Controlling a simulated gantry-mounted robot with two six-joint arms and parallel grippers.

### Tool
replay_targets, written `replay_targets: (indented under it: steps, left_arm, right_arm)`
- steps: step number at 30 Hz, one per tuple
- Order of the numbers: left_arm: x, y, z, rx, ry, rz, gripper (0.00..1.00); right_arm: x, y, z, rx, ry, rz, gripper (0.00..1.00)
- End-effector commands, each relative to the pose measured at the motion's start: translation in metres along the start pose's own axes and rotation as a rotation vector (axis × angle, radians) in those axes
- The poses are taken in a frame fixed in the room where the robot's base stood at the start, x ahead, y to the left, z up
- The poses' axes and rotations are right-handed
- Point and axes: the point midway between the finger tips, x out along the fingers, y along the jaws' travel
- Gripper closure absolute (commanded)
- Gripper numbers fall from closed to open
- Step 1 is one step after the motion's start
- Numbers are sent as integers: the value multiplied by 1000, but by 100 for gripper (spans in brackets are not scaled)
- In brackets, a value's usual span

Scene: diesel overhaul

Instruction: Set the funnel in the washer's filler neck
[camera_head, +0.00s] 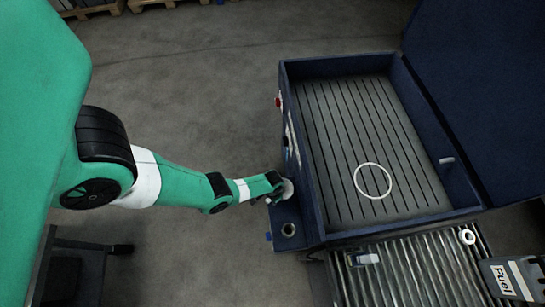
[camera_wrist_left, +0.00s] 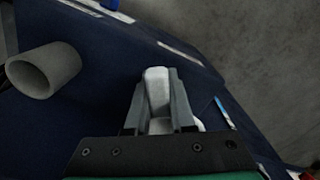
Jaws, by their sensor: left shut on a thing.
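The blue washer (camera_head: 315,200) stands at centre right with its lid raised. Its filler neck (camera_head: 288,230), a short grey open tube, rises from a small ledge on the washer's left side. The neck also shows at the left of the left wrist view (camera_wrist_left: 45,70). My left gripper (camera_head: 274,192) is shut on a pale piece, apparently the funnel (camera_head: 287,189), just beyond the neck in the head view and apart from it. In the left wrist view the pale piece (camera_wrist_left: 157,88) sits between the fingers; most of its shape is hidden. My right gripper is not in view.
A thin white ring (camera_head: 373,181) lies on the washer's slatted floor.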

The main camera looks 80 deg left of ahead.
Motion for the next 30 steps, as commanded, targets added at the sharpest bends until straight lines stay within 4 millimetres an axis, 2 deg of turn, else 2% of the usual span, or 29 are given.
replay_targets:
  steps: [20,30]
  left_arm:
    - [15,0,0,0,0,0,100]
    - [13,0,0,0,0,0,100]
  right_arm:
    - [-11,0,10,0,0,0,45]
    - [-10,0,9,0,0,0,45]
